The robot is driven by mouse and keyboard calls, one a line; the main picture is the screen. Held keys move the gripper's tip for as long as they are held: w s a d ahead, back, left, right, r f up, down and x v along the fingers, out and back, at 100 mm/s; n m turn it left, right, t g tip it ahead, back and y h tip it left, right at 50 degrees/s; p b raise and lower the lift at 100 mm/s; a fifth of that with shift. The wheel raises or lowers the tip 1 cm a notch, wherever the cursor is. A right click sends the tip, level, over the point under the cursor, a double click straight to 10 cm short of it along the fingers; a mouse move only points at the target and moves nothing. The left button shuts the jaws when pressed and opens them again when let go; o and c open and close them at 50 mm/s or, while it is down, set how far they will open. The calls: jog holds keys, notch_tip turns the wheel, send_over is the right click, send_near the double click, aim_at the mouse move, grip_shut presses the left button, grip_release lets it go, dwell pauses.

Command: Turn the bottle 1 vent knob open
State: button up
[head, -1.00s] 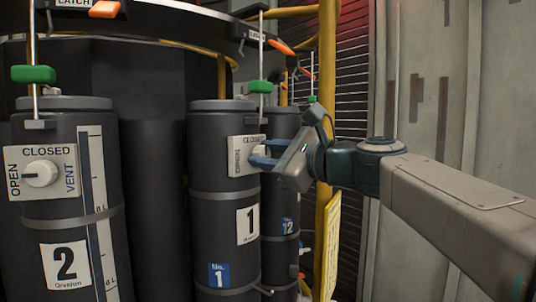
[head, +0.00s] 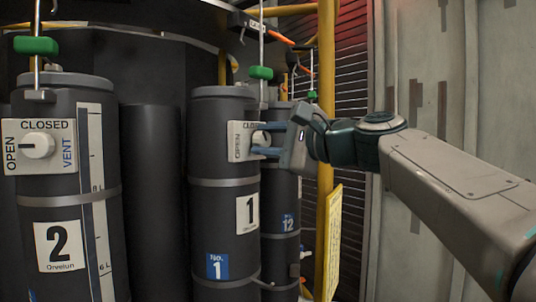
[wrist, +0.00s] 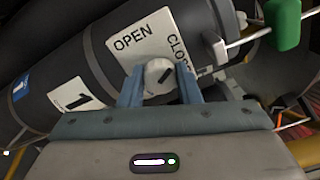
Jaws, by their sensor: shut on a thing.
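Bottle 1 (head: 222,120) is a dark upright cylinder with a number 1 label. Its white vent plate (head: 238,142) carries OPEN and CLOSED lettering; the plate also shows in the wrist view (wrist: 126,40). The round white vent knob (wrist: 158,73) has a dark line on its face, in the lower right part in the wrist view. My gripper (head: 264,140) is shut on this knob, with one blue finger on each side, as the wrist view (wrist: 160,86) shows. In the head view the fingers hide most of the knob.
Bottle 2 (head: 88,160) stands at left with its own vent knob (head: 38,146), its line toward OPEN. Bottle 12 (head: 284,190) stands just behind bottle 1. A yellow post (head: 326,110) rises close beside my gripper. Green blocks (head: 261,73) sit on rods above.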

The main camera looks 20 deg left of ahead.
jog(key=n+b, duration=0.1)
jog(key=n, duration=0.1)
jog(key=n+b, duration=0.3)
jog(key=n, duration=0.1)
jog(key=shift+f, duration=0.25)
jog(key=n+b, duration=0.3)
jog(key=n, duration=0.3)
dwell(0.3)
jog(key=o, duration=1)
jog(key=shift+r, duration=0.1)
jog(key=b+v, duration=0.3)
jog(key=v, duration=1.1)
